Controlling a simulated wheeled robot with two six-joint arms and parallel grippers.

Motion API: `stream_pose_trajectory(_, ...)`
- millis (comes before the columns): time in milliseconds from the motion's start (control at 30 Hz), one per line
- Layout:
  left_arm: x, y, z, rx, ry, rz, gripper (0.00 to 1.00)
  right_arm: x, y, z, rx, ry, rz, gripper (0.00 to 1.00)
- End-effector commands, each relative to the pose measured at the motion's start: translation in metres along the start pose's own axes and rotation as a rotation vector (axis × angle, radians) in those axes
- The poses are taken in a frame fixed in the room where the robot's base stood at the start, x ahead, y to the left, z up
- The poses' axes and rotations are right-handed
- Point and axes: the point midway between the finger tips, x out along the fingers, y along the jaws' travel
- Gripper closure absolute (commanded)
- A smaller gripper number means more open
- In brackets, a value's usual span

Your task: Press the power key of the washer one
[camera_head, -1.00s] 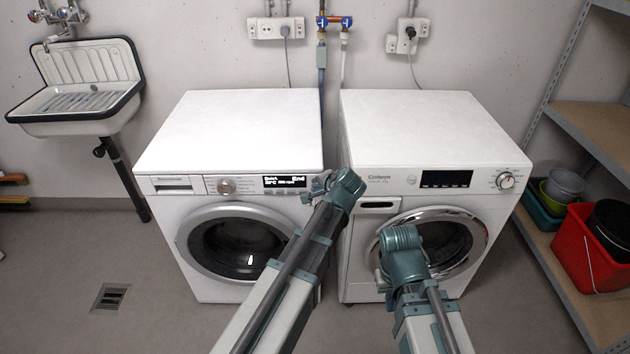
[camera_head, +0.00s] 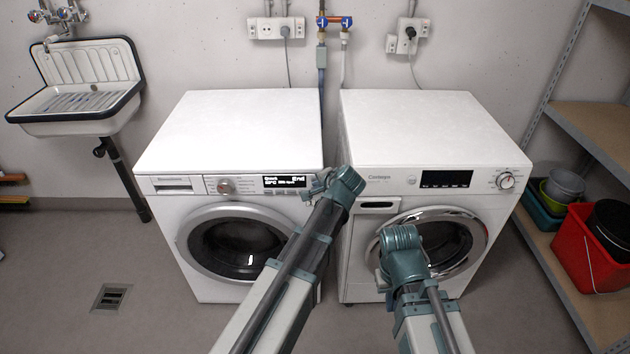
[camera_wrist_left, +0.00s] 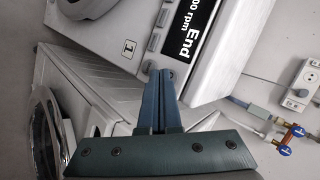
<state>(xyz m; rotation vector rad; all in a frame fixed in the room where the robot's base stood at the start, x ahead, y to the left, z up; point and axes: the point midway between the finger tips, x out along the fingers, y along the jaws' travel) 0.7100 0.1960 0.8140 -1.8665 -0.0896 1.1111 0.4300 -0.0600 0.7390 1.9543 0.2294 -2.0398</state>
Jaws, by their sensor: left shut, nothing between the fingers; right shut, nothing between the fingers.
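Washer one (camera_head: 240,125) is the white machine on the left. The wrist view shows a "1" label (camera_wrist_left: 128,47) on its front. Its lit display (camera_head: 284,182) reads "End" and shows large in the wrist view (camera_wrist_left: 188,28). Grey keys (camera_wrist_left: 155,41) line the display. My left gripper (camera_head: 312,188) is at the right end of its control panel; in the wrist view its shut, empty fingers (camera_wrist_left: 158,74) reach the panel's end beside a small round mark (camera_wrist_left: 171,75). Contact is unclear. My right gripper (camera_head: 382,280), shut and mostly hidden, is before the right machine's door.
A second white front-loader (camera_head: 430,125) stands close on the right, with a dark display (camera_head: 446,179). A sink (camera_head: 90,85) hangs at the left. A shelf with a red bucket (camera_head: 590,250) stands at the right.

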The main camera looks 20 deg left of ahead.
Motion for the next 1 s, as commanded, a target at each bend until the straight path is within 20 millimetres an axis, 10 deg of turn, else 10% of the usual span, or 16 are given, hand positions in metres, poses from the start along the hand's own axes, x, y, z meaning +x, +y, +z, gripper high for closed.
stream_pose_trajectory(1000,-0.0065,0.0048,0.0046,0.001,0.0,0.0,1.0,0.0,0.0,0.0,0.0,0.0,0.0,1.0)
